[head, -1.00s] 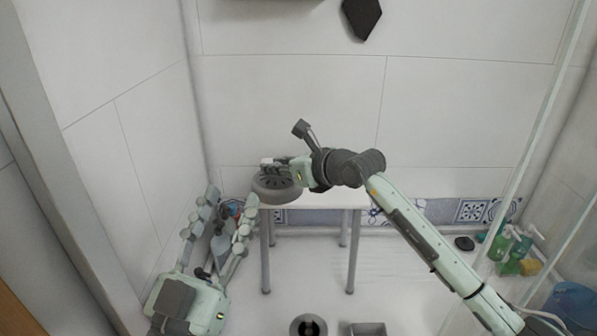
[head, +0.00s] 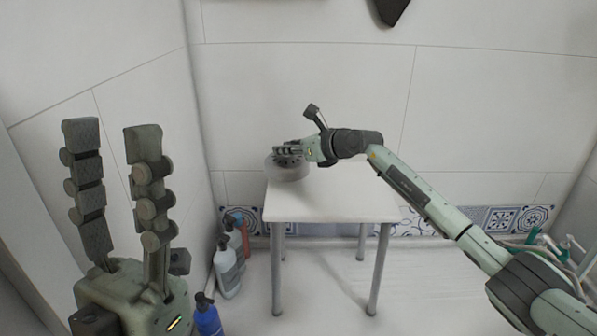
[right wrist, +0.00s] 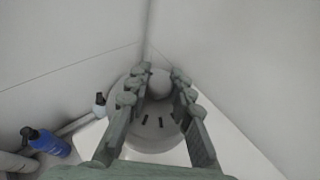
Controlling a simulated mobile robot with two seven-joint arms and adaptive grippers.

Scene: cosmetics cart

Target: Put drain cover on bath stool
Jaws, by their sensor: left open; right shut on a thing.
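The drain cover (head: 288,170) is a round grey disc with dark slots, at the back left corner of the white bath stool (head: 335,206). I cannot tell whether it rests on the stool top or hangs just above it. My right gripper (head: 284,154) is shut on the drain cover from above. In the right wrist view the cover (right wrist: 152,142) shows between and below the fingers, with the pale stool top (right wrist: 235,150) beside it. My left gripper (head: 105,130) is open and empty, fingers up, left of the stool and near the camera.
Several bottles stand on the floor left of the stool, including a grey one (head: 226,268) and a blue one (head: 207,318). Tiled walls close off the left and back.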

